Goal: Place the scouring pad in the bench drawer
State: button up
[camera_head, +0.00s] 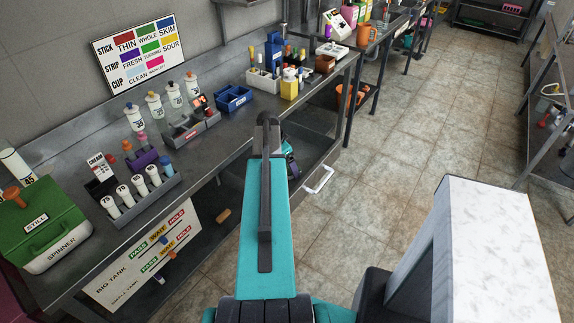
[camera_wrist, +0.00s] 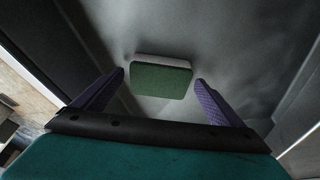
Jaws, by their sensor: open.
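The scouring pad (camera_wrist: 160,80), green with a pale layer along its far edge, lies on a grey metal surface between raised walls in the wrist view. This looks like the inside of the bench drawer (camera_wrist: 225,50). My gripper (camera_wrist: 159,77) is open, its two purple fingers on either side of the pad with gaps, not touching it. In the head view the bench drawer stands pulled out, with its white handle (camera_head: 319,180) at the front. My arm hides the pad and most of the gripper there.
The bench top holds a green spinner box (camera_head: 45,225), a bottle rack (camera_head: 138,195), blue bins (camera_head: 233,98) and a caddy (camera_head: 263,80). A white-topped block (camera_head: 500,230) stands at the right. The tiled floor (camera_head: 420,140) between is clear.

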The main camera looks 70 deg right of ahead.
jog(key=b+v, duration=0.2)
jog(key=v, duration=0.9)
jog(key=shift+r, duration=0.25)
dwell(0.6)
